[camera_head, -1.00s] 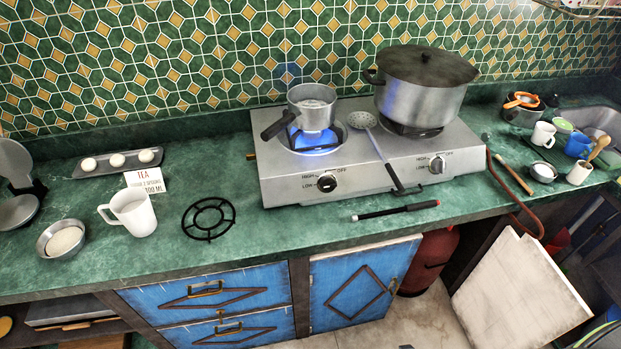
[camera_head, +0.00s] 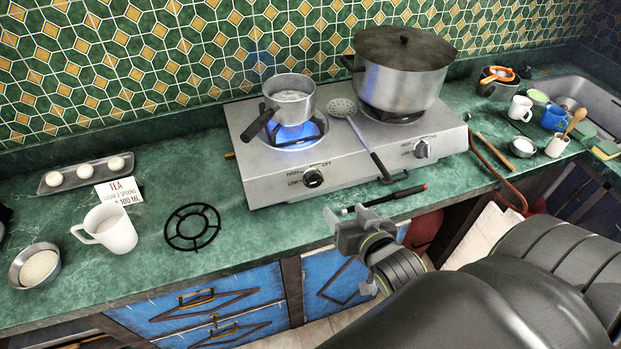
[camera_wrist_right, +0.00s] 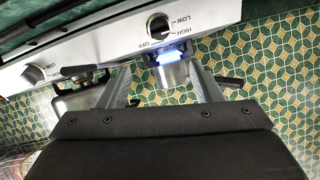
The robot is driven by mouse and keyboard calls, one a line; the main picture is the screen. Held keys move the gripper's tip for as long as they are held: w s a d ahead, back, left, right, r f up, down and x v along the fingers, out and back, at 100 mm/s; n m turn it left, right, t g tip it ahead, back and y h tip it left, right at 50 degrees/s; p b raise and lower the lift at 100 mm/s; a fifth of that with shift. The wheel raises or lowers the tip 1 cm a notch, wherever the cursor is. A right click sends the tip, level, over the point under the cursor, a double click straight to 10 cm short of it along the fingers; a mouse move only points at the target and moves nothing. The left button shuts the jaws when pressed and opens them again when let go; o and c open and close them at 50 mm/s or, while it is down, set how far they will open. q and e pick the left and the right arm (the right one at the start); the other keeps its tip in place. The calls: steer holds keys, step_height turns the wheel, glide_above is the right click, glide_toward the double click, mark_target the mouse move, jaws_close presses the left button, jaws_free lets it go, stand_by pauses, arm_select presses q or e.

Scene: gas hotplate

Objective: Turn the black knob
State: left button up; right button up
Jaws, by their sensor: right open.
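The black knob (camera_head: 313,178) is on the left of the hotplate's front panel (camera_head: 270,187), with HIGH, LOW and OFF marked around it. It also shows in the right wrist view (camera_wrist_right: 158,25). My right gripper (camera_head: 350,222) is open and empty, in front of the counter's edge, below and to the right of the knob and apart from it. In the right wrist view its two fingers (camera_wrist_right: 162,88) stand apart, with the knob beyond them near the top. A blue flame (camera_head: 292,138) burns under the small pot (camera_head: 290,98). My left gripper is out of view.
A silver knob (camera_head: 422,149) is to the right on the panel. A large lidded pot (camera_head: 400,82) stands on the right burner. A skimmer (camera_head: 365,140) lies across the hotplate. A red-tipped black stick (camera_head: 385,199) lies on the counter near my gripper.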

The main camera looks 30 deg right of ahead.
mark_target(318, 183)
steer(key=p+x, duration=0.2)
steer(key=x, duration=1.5)
steer(key=shift+s, duration=0.1)
steer(key=shift+c, duration=0.2)
steer(key=c, duration=0.9)
steer(key=shift+f, duration=0.1)
steer(key=shift+m, duration=0.3)
steer(key=m+h+b, duration=0.1)
steer(key=m, duration=0.3)
steer(key=shift+f+m+b, duration=0.15)
steer(key=shift+m+b, duration=0.15)
steer(key=shift+m, duration=0.1)
steer(key=shift+m+g+h+b, duration=0.3)
steer(key=shift+m+b, duration=0.35)
steer(key=shift+m, duration=1.35)
